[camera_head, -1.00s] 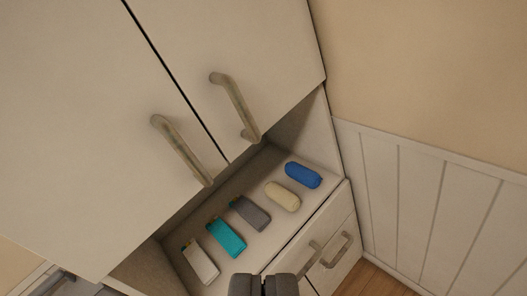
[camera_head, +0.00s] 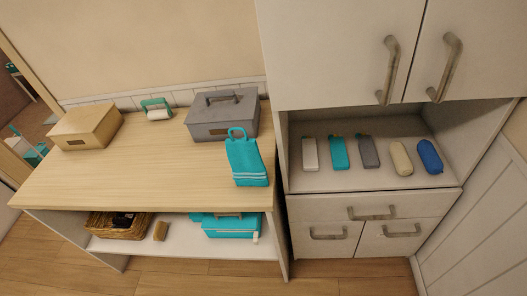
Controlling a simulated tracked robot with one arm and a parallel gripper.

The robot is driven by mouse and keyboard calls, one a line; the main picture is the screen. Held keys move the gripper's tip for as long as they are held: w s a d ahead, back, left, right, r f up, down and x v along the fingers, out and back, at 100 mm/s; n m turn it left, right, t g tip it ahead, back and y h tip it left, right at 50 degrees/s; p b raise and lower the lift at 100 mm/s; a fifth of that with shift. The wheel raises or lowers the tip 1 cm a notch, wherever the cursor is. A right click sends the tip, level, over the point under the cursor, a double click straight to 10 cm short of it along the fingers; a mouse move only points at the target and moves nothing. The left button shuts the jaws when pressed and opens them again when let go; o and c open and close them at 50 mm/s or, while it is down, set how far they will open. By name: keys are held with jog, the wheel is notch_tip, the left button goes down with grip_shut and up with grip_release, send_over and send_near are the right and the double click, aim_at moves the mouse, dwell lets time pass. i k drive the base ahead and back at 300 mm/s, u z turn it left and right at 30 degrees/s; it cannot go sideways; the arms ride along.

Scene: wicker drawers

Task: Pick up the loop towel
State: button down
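The loop towel (camera_head: 246,163) is teal with pale stripes near its lower end and a loop at its top. It lies at the right end of the wooden table (camera_head: 150,165), near the front edge, just in front of a grey box. My gripper does not show in the current view, so its state and its place relative to the towel cannot be seen.
A grey box (camera_head: 222,118), a tan box (camera_head: 87,126) and a teal-handled item (camera_head: 156,108) stand on the table. A wicker basket (camera_head: 118,224) and a teal case (camera_head: 226,226) are below. Several small items lie in the cabinet (camera_head: 330,208) niche at right.

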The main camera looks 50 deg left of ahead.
aim_at(248, 168)
jog(key=u, duration=1.45)
jog(key=k, duration=0.8)
jog(key=z, duration=0.3)
jog(key=i, duration=0.95)
jog(key=u, duration=0.05)
